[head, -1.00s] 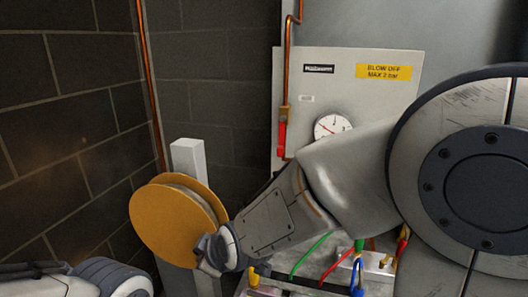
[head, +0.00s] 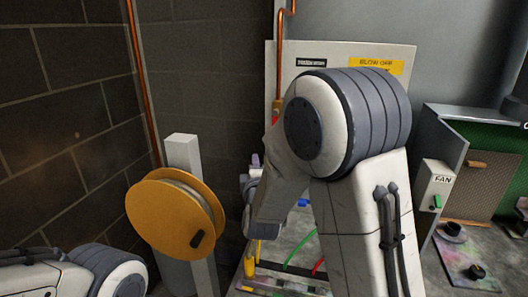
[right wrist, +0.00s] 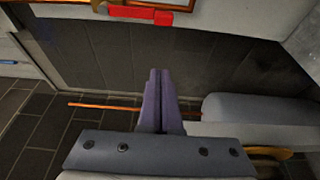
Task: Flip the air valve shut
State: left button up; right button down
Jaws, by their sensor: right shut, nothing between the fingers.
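The air valve's red lever (right wrist: 128,13) shows at the top of the right wrist view, lying in line with the copper pipe beside its brass body (right wrist: 163,18). In the head view only a sliver of the red lever (head: 275,118) shows below the copper pipe, and my right arm hides the rest. My right gripper (head: 255,160) is left of and below the valve in the head view. Its purple fingers (right wrist: 158,75) are shut with nothing between them, apart from the lever. My left arm shows at the lower left, but its gripper is out of view.
The pale valve panel (head: 340,52) carries a yellow blow-off label (head: 376,65). A yellow hose reel (head: 165,215) on a grey post stands left of my right gripper.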

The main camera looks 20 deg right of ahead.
jog(key=w+d+p, duration=0.5)
jog(key=w+d, duration=0.1)
jog(key=w, duration=0.1)
jog(key=shift+w, duration=0.15)
dwell(0.3)
